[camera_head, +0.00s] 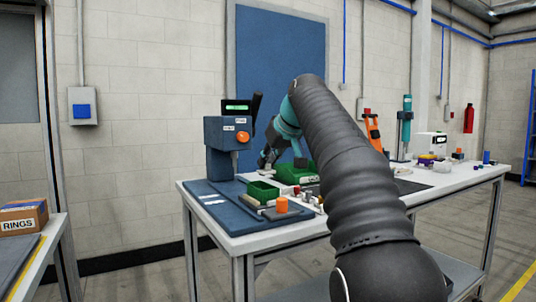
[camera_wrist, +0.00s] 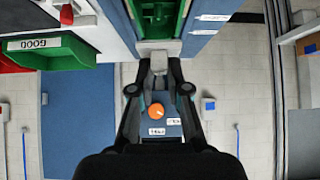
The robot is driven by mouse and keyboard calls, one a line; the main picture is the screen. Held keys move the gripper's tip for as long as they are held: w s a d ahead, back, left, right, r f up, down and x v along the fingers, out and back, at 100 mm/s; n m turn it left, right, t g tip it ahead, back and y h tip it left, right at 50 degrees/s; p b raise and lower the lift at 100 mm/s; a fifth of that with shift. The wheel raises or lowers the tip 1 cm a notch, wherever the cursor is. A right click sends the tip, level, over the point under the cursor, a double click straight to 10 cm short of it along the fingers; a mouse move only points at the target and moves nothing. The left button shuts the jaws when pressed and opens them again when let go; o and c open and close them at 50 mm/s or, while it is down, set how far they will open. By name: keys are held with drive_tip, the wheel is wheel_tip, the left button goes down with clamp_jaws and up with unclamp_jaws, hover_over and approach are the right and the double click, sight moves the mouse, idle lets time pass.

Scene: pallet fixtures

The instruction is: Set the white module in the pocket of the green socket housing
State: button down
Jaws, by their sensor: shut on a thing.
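My gripper (camera_wrist: 158,68) is shut on a light grey-white piece, the white module (camera_wrist: 158,60), at its fingertips in the wrist view. The green socket housing (camera_wrist: 158,14) is just beyond the fingertips at the top edge, partly cut off, so its pocket shows only in part. The module appears close to the housing's near end; I cannot tell if they touch.
The blue press (camera_head: 222,132) with an orange knob stands close behind my gripper; it also shows in the wrist view (camera_wrist: 172,130). A green bin labelled GOOD (camera_wrist: 50,50) is to one side. An orange cylinder (camera_head: 282,205) and several small parts stand near the table's front.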

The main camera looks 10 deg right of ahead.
sight(269, 169)
drive_tip(key=shift+f+b, duration=1.7)
drive_tip(key=shift+f, duration=0.5)
drive_tip(key=shift+p, duration=0.35)
drive_tip(key=shift+f+b, duration=0.4)
drive_tip(key=shift+f, duration=0.25)
idle(0.5)
drive_tip(key=c, duration=1.5)
unclamp_jaws()
drive_tip(key=shift+o, duration=0.2)
drive_tip(key=shift+r, duration=0.1)
drive_tip(key=shift+r+p, duration=1.2)
drive_tip(key=shift+p, duration=0.2)
